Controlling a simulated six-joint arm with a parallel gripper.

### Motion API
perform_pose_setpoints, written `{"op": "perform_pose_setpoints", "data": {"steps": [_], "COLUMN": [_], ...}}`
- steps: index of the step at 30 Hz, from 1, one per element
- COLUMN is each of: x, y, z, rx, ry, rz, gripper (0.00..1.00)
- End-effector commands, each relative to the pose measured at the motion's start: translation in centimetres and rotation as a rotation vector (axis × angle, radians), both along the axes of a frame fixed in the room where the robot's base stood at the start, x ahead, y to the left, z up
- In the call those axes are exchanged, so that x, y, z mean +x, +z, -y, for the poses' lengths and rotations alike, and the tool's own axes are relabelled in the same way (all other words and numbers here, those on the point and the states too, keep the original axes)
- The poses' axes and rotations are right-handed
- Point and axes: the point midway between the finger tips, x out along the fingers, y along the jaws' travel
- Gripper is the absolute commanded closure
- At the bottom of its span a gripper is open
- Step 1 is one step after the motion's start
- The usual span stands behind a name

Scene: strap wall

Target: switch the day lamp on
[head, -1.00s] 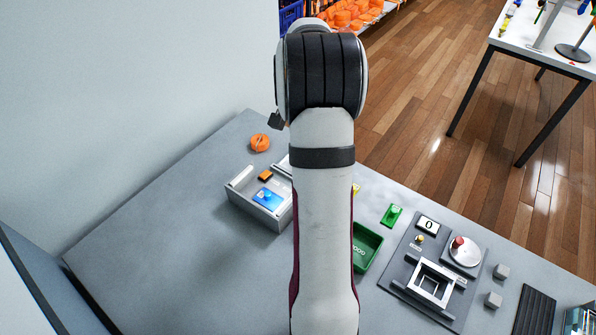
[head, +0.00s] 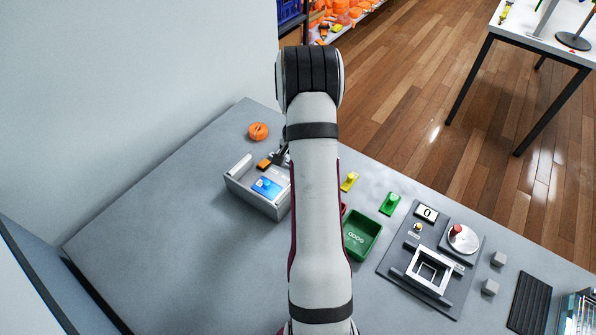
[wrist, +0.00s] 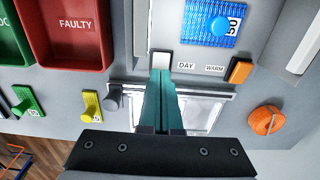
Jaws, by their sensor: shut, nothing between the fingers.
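My gripper (wrist: 162,74) is shut and empty in the wrist view, its teal fingers pointing at a white switch (wrist: 161,58) beside the label "DAY" (wrist: 186,65). The fingertips are at the switch's near edge; I cannot tell whether they touch it. An orange switch (wrist: 239,71) sits to the right, beside the label "WARM". A pale, shiny framed panel (wrist: 200,110) lies behind the fingers and is partly hidden; I cannot tell whether it is lit. In the head view my arm hides the white switch, while the orange switch (head: 264,165) shows.
A blue piece marked 50 (wrist: 212,22) lies in the grey box (head: 240,199). A red FAULTY tray (wrist: 72,52), a green GOOD tray (head: 361,235), a yellow piece (wrist: 91,106) and a green piece (wrist: 27,102) are to the side. An orange round object (wrist: 267,120) lies near the panel.

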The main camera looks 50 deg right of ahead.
Motion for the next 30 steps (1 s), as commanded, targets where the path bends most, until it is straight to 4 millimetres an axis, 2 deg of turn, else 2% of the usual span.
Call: {"op": "perform_pose_setpoints", "data": {"steps": [17,30], "x": [0.0,0.0], "y": [-0.5,0.0], "z": [0.0,-1.6], "rx": [0.002,0.003], "ry": [0.001,0.001], "rz": [-0.002,-0.002], "gripper": [1.0,1.0]}}
